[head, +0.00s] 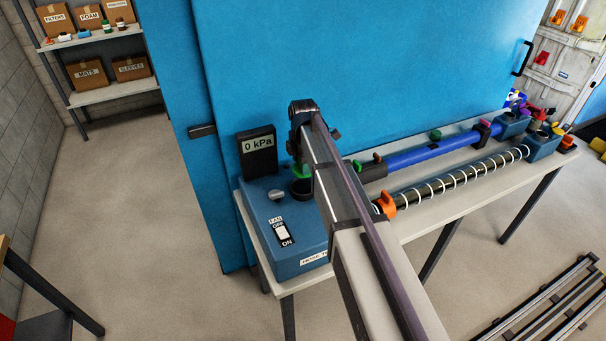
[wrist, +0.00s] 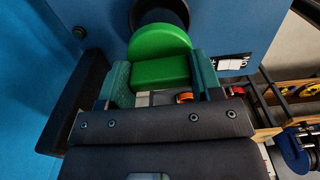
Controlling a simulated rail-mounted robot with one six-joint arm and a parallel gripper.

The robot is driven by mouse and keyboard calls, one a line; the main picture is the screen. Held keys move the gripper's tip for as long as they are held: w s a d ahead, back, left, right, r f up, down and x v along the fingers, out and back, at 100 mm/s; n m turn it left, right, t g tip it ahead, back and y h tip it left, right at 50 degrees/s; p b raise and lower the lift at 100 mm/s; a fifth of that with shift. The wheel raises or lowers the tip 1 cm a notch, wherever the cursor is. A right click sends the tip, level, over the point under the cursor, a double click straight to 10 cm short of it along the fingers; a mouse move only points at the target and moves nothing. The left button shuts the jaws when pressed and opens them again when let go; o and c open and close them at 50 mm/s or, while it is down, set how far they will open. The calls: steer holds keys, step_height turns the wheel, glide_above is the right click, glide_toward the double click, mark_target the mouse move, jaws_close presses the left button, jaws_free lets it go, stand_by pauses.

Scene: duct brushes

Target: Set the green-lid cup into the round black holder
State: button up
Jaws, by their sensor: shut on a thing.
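The green-lid cup shows as a round green lid with a block-shaped grip (wrist: 160,72) in the wrist view. My gripper (wrist: 161,78) is shut on that grip, one teal finger on each side. The round black holder (wrist: 137,14) lies directly beyond the lid, which overlaps it in the picture. In the head view the green lid (head: 299,170) is just above the black holder (head: 301,190) on the blue fan box, partly behind my arm. The cup's body is hidden, so I cannot tell how far it sits inside the holder.
The blue fan box (head: 262,225) carries a 0 kPa display (head: 257,143), a grey knob and a fan switch (head: 282,233). A blue tube (head: 420,152) and a wire-wound tube (head: 465,175) lie along the table to the right. A blue panel stands behind.

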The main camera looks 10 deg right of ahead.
steer(key=shift+f+b, duration=0.4)
steer(key=shift+f, duration=0.8)
steer(key=o, duration=1.2)
steer(key=shift+r, duration=0.1)
step_height(320, 180, up, 13)
steer(key=p, duration=1.3)
steer(key=s+m, duration=0.6)
steer(key=s, duration=0.2)
steer(key=s+m, duration=0.7)
steer(key=s, duration=0.2)
steer(key=s+m, duration=0.7)
steer(key=s, duration=0.1)
steer(key=shift+s+f, duration=0.2)
steer(key=shift+s, duration=0.2)
step_height(320, 180, down, 14)
steer(key=b, duration=1.4)
steer(key=shift+f, duration=0.15)
